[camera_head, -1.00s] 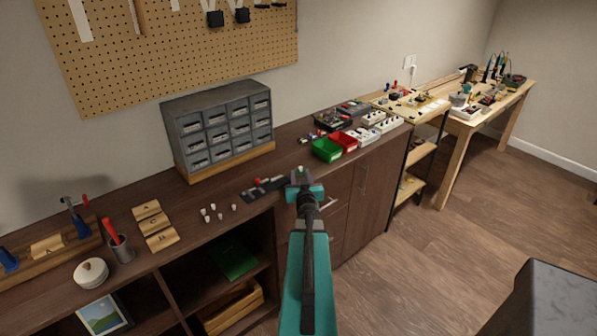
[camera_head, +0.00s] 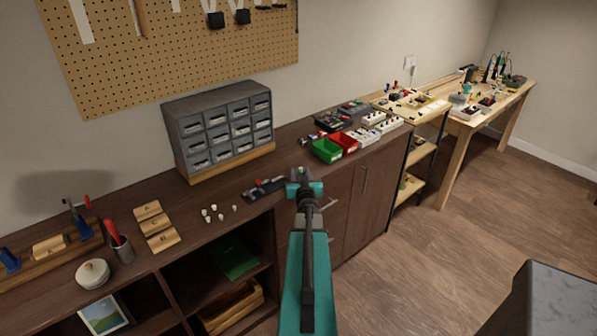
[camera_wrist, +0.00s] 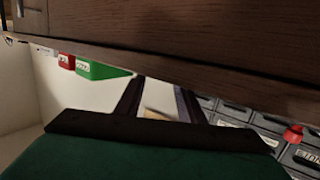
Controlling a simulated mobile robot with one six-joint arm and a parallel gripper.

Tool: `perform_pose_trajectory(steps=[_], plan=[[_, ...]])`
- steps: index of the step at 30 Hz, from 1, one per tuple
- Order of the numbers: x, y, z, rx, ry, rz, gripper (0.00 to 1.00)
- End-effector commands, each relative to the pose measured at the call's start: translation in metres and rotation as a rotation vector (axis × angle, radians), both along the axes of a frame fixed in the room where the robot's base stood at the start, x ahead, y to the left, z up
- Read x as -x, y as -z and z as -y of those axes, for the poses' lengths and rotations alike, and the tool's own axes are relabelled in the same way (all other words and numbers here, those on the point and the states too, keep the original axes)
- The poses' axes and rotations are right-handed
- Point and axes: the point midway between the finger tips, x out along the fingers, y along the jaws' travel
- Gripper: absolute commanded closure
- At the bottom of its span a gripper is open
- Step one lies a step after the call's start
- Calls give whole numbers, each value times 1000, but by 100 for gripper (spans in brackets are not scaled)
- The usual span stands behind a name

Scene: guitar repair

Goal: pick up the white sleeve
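Several small white pieces (camera_head: 213,209) stand on the dark cabinet top, left of my gripper, in the head view. They are too small to tell which is the white sleeve, or whether one of them is. My gripper (camera_head: 303,172) is near the cabinet's front edge, to the right of these pieces and apart from them. In the wrist view my two dark fingers (camera_wrist: 160,100) stand apart, with no held object clearly visible between them. The white pieces cannot be made out in the wrist view.
A grey drawer cabinet (camera_head: 218,125) stands behind the white pieces. A green bin (camera_head: 326,150) and a red bin (camera_head: 343,142) are right of my gripper. Dark tools (camera_head: 263,187) lie beside it. Wooden lettered blocks (camera_head: 155,226) and a white lidded pot (camera_head: 92,274) are at left.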

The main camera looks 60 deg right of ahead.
Motion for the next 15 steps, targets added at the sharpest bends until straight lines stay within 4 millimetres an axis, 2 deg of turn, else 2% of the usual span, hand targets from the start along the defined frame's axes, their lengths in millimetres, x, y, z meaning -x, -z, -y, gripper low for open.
perform_pose_trajectory(steps=[15], plan=[[-20,4,31,0,1,0,65]])
